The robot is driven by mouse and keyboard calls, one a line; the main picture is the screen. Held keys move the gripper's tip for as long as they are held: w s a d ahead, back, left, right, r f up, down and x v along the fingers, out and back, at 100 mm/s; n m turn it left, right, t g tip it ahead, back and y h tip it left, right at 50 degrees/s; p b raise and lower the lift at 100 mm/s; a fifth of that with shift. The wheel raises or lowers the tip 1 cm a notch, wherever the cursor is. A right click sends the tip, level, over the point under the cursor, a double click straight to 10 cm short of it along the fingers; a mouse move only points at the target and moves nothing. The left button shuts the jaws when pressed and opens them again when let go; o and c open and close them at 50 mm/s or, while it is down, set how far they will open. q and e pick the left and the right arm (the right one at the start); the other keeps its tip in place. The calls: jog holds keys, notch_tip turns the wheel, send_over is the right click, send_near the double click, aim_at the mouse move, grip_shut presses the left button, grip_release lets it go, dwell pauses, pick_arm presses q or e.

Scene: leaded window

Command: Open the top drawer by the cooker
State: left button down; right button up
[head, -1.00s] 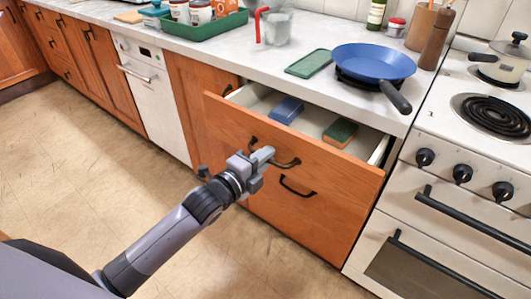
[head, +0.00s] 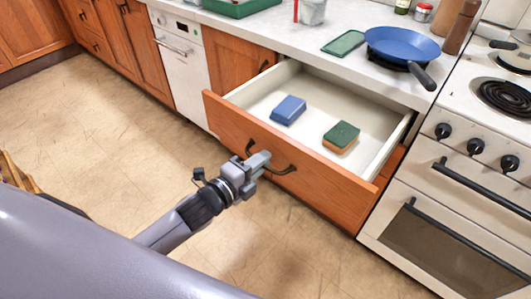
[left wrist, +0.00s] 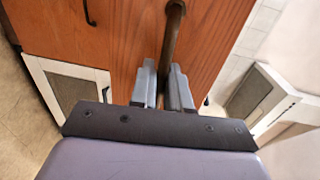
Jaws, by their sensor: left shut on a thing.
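The top drawer (head: 318,178) beside the cooker (head: 455,180) stands far out from the counter, its inside in plain view. A blue sponge-like block (head: 289,110) and a green-topped sponge (head: 341,137) lie apart on its floor. My left gripper (head: 262,161) is at the drawer front, shut on the dark bar handle (head: 285,170). In the left wrist view the handle (left wrist: 173,35) runs between the two grey fingers (left wrist: 164,85). My right gripper is not in view.
A blue frying pan (head: 402,45) and a green mat (head: 343,43) are on the counter (head: 290,32) above. A white dishwasher (head: 182,65) is at the left. The floor (head: 110,120) in front is clear.

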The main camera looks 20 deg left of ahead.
pick_arm(q)
jog(key=shift+v, duration=0.85)
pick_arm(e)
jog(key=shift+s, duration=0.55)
pick_arm(q)
jog(key=shift+f, duration=0.1)
jog(key=c, duration=1.3)
grip_release()
jog(key=shift+o, duration=0.2)
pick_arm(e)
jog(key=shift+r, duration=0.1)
pick_arm(q)
jog(key=f+v, duration=0.1)
jog(key=v, duration=0.6)
jog(key=shift+r, duration=0.5)
jog(key=shift+s+a, duration=0.1)
